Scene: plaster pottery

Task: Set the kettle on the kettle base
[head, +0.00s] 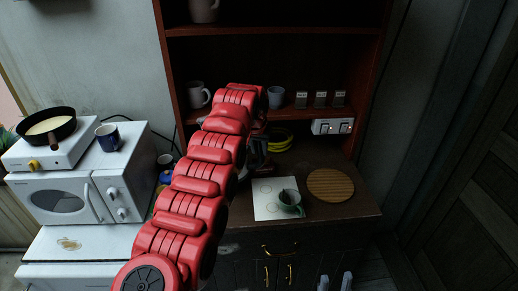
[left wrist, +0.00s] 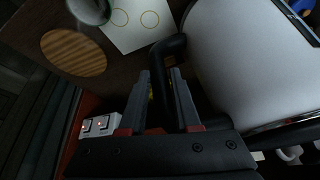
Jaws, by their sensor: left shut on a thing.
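In the left wrist view my left gripper (left wrist: 166,95) is shut on the black handle (left wrist: 168,48) of the kettle. The kettle's large white body (left wrist: 250,60) fills the right of that view, with a dark and shiny band along its lower edge. In the head view my red left arm reaches over the counter and hides most or all of the kettle and the gripper. I cannot pick out the kettle base in either view. My right gripper (head: 336,282) shows only its two grey fingertips, apart, at the bottom edge of the head view.
The counter (head: 340,212) holds a white sheet with circles (head: 263,208), a green cup (head: 290,199), a round wooden board (head: 331,185) and a yellow coil (head: 281,140). A lit wall socket (head: 332,126) is behind. A microwave (head: 60,198) and pan (head: 47,126) stand left.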

